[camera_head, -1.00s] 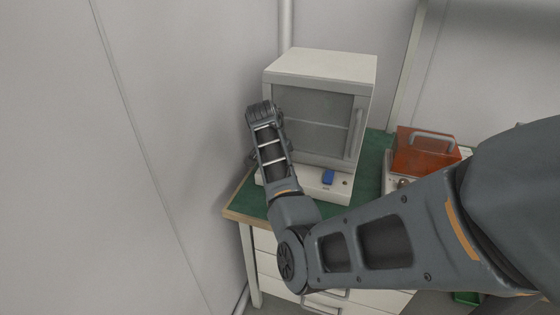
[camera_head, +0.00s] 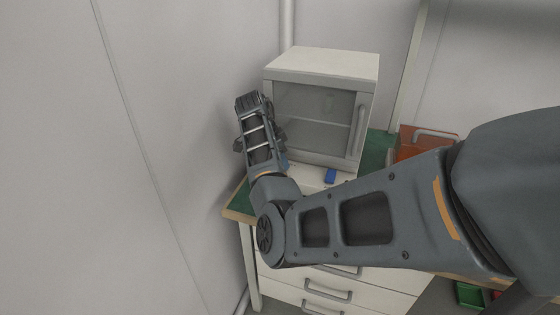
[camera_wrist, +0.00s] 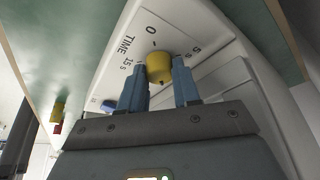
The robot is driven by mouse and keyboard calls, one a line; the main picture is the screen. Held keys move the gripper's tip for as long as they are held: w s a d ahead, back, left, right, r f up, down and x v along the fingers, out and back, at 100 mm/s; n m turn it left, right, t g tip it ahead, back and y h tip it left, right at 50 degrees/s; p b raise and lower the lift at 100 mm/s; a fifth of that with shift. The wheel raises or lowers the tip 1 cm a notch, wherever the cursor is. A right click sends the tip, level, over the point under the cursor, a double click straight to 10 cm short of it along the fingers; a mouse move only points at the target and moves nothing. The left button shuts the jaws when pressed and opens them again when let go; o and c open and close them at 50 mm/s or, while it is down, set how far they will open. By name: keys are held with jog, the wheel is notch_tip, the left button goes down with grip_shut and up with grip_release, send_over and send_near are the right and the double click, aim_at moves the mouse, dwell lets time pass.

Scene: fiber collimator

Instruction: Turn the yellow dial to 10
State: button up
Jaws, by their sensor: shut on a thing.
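In the wrist view the yellow dial (camera_wrist: 159,66) sits on a pale panel with the printed words TIME, 0, 5 and 15 s around it. My gripper (camera_wrist: 160,74) has one blue-grey finger on each side of the dial and is shut on it. The dial's lower part is partly hidden between the fingers. I cannot make out a pointer mark on the dial. In the head view my arm hides the dial and the fingertips, at the left front of the white cabinet (camera_head: 322,68) that carries the panel.
A blue button (camera_head: 330,175) is on the cabinet's front base. An orange box with a handle (camera_head: 407,146) stands to the right, partly behind my arm. The green tabletop (camera_head: 375,149) shows between them. A wall is close on the left.

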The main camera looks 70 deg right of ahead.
dwell(0.3)
jog(key=o, duration=1.1)
jog(key=shift+c, duration=0.2)
jog(key=shift+r, duration=0.1)
jog(key=v, duration=0.7)
jog(key=shift+r+b, duration=0.3)
jog(key=shift+b, duration=0.1)
